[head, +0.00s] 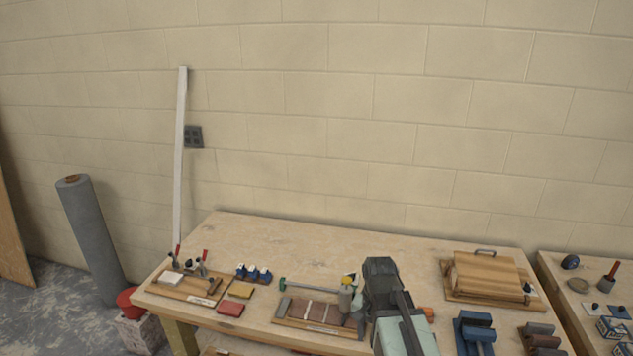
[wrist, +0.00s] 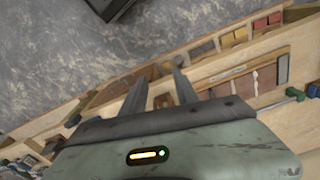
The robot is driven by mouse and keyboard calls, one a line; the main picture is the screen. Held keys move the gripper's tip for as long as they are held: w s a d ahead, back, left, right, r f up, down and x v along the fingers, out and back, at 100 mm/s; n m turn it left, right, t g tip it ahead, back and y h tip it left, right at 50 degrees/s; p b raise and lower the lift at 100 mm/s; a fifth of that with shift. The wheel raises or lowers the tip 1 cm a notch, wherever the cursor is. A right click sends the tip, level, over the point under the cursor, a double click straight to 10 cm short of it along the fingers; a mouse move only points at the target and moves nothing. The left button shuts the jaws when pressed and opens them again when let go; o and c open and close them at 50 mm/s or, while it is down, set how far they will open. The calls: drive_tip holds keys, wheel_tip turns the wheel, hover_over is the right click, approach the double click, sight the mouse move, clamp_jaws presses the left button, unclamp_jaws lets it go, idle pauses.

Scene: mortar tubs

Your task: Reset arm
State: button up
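My gripper shows in the wrist view (wrist: 160,80) with its two dark fingers apart and nothing between them. In the head view my arm rises in front of the workbench (head: 330,238), and the fingers cannot be made out there. In the wrist view the gripper is over the bench's edge, with grey floor (wrist: 60,60) beyond it.
A brown tray (head: 318,318) lies close left of my arm. A wooden box (head: 487,273) and blue vise (head: 474,330) stand right. The bench's back middle is clear.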

drive_tip(key=s+d+f+n+b, duration=0.2)
drive_tip(key=s+f+n+b, duration=0.1)
drive_tip(key=f+n+b, duration=0.1)
drive_tip(key=shift+f+n, duration=0.5)
drive_tip(key=shift+f, duration=0.5)
